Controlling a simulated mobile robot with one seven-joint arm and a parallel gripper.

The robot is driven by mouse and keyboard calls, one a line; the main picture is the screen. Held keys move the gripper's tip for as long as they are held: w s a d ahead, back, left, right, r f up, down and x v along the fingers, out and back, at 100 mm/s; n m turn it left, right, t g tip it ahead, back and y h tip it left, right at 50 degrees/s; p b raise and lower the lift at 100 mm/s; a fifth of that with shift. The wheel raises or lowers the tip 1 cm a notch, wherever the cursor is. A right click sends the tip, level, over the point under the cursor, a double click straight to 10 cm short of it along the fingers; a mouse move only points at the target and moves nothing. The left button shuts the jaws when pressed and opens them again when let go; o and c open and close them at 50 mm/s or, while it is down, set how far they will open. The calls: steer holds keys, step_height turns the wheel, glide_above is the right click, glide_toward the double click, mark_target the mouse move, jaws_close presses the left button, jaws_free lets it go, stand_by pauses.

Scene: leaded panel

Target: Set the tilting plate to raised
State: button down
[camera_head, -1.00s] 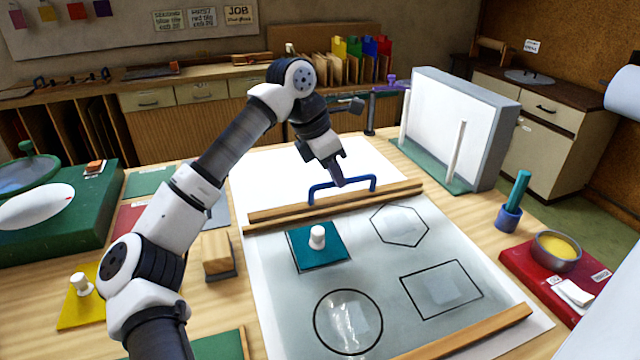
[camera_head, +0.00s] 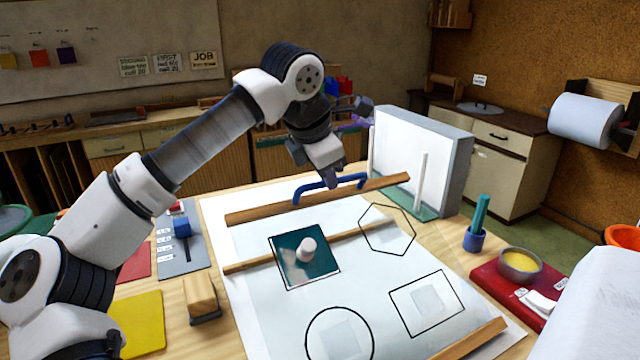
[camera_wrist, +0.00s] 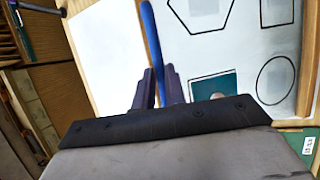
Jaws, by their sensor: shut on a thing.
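The tilting plate (camera_head: 375,285) is a pale, see-through sheet with black outlines of a circle, a square and a hexagon. Its far edge carries a wooden bar (camera_head: 262,212) with a blue handle (camera_head: 300,190). That far edge stands lifted off the bench, so the plate slopes down towards its near edge. My gripper (camera_head: 332,180) is shut on the blue handle; in the wrist view the handle (camera_wrist: 150,35) runs between its two fingers (camera_wrist: 159,88). A dark teal tile (camera_head: 290,265) with a white knob (camera_head: 306,249) sits on the plate.
A wooden strip (camera_head: 245,266) shows below the lifted plate. A white upright panel (camera_head: 395,150) stands behind on the right. A red tray (camera_head: 500,288) with a yellow-filled bowl lies right, a wooden block (camera_head: 200,294) and yellow square (camera_head: 137,325) left.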

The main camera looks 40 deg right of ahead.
steer(key=shift+s+a+r, duration=0.25)
steer(key=shift+s+r, duration=0.75)
steer(key=shift+s, duration=0.05)
steer(key=shift+s+f, duration=0.1)
steer(key=c, duration=1.5)
jaws_free()
steer(key=shift+o, duration=0.2)
steer(key=v, duration=1.4)
steer(key=shift+b, duration=0.45)
